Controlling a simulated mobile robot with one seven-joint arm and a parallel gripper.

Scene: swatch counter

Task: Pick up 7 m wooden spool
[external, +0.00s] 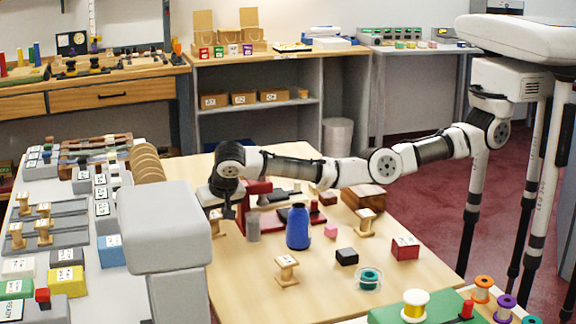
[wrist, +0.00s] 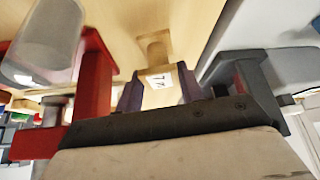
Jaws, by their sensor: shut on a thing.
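A pale wooden spool (wrist: 157,82) with a white label sits between my gripper's two dark fingers in the wrist view; the label looks like a 7, but is turned and hard to read. My gripper (wrist: 161,92) is shut on this spool. In the external view my gripper (external: 229,211) points down at the left part of the wooden table, and part of the spool (external: 215,222) shows beside it. Whether the spool touches the table is hard to tell. Other similar wooden spools stand at the table's middle (external: 287,270) and farther right (external: 365,222).
A red stand (external: 258,189) and a grey cylinder (external: 253,230) are close to my gripper. A blue bottle (external: 298,228), black block (external: 346,257), red box (external: 405,247) and teal spool (external: 369,277) stand farther right. A grey machine (external: 165,225) is at left. The table's front is mostly clear.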

